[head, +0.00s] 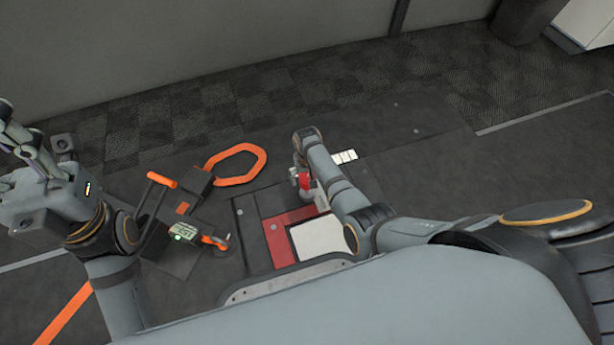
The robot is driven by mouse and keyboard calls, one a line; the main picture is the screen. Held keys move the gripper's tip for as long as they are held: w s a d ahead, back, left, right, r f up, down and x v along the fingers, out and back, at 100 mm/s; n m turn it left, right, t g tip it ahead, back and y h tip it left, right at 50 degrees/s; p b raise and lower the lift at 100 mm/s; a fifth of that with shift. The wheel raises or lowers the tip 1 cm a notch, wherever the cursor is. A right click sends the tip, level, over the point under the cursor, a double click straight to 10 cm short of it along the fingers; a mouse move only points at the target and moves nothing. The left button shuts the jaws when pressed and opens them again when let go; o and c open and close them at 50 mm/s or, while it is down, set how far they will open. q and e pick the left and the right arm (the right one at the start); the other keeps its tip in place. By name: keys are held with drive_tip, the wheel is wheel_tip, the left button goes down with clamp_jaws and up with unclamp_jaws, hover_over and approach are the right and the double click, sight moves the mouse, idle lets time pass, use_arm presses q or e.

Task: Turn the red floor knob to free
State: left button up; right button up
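A small red knob (304,181) shows on the floor unit near the middle of the head view, partly hidden by my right gripper and forearm. My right gripper (299,173) points down right at the knob, at the end of the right arm. Its fingers are small and mostly hidden, so I cannot tell whether they are closed on the knob or only beside it. The knob's setting cannot be read. My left gripper (30,130) is raised at the left edge, far from the knob, with its fingers apart and empty.
A white label strip (344,157) lies just right of the knob. A red-framed panel (274,243) with a pale plate (318,237) is nearer me. A device with an orange handle (161,180) and lit display (184,232) stands left, near an orange loop (236,180).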

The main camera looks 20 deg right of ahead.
drive_tip(key=c, duration=0.9)
drive_tip(key=shift+r+m+p, duration=0.2)
drive_tip(key=shift+m+p, duration=1.1)
drive_tip(key=shift+p, duration=0.05)
drive_tip(key=shift+c, duration=0.2)
drive_tip(key=m+p, duration=0.1)
drive_tip(key=m, duration=0.1)
drive_tip(key=shift+d+m, duration=0.1)
drive_tip(key=shift+m, duration=0.3)
drive_tip(key=m+p, duration=0.2)
drive_tip(key=m, duration=0.3)
drive_tip(key=shift+s+f, duration=0.1)
drive_tip(key=shift+f, duration=0.05)
drive_tip(key=m, duration=0.4)
drive_tip(key=shift+s+d+f+m+p, duration=0.1)
drive_tip(key=shift+m+p, duration=0.25)
drive_tip(key=shift+m, duration=0.05)
drive_tip(key=shift+s+m, duration=0.1)
drive_tip(key=shift+m, duration=1.1)
drive_tip(key=shift+s+f+m, duration=0.1)
drive_tip(key=shift+m, duration=0.2)
drive_tip(key=o, duration=1.2)
drive_tip(key=shift+c, duration=0.2)
